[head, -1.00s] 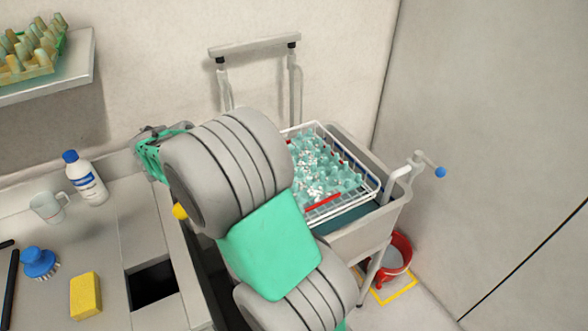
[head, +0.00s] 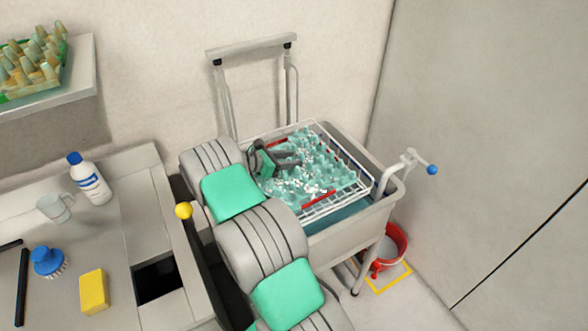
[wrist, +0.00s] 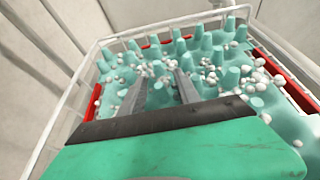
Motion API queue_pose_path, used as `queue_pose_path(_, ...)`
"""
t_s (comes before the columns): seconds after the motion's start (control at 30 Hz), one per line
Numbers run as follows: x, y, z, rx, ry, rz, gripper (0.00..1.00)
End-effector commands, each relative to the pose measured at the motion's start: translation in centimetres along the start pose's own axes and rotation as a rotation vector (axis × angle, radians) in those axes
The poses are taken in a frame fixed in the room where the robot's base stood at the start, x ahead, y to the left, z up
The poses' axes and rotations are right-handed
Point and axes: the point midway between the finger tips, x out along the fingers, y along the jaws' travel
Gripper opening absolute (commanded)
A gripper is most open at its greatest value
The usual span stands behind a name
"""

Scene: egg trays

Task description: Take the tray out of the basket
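The tray (head: 335,170) is teal with rows of raised cones and many small white foam-like bits on it. It lies inside the white wire basket (head: 372,187), which has red strips along its sides. My gripper (head: 297,158) is above the left part of the tray in the head view. In the wrist view my gripper (wrist: 165,88) has its two grey fingers apart, pointing over the tray (wrist: 262,100) with cones between and around them. Nothing is held. Whether the fingertips touch the tray cannot be told. The near part of the tray is hidden by my gripper body.
The basket sits on a grey tub (head: 350,237) with a crank handle at right and a tall frame behind. A red bucket (head: 388,252) stands on the floor. A counter at left holds a bottle (head: 90,182), mug, brush (head: 48,262) and sponge (head: 94,292). A shelf is above.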

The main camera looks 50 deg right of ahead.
Motion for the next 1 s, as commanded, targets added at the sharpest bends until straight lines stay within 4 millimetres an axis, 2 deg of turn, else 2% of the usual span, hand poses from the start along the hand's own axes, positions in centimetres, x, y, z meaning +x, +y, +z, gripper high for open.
queue_pose_path(0.13, -0.09, 0.06, -0.1, 0.0, 0.0, 0.002, 0.39)
queue_pose_path(0.6, -0.13, 0.04, -0.08, 0.0, 0.001, 0.001, 0.0)
queue_pose_path(1.0, -0.14, 0.05, -0.07, 0.0, 0.001, 0.001, 0.0)
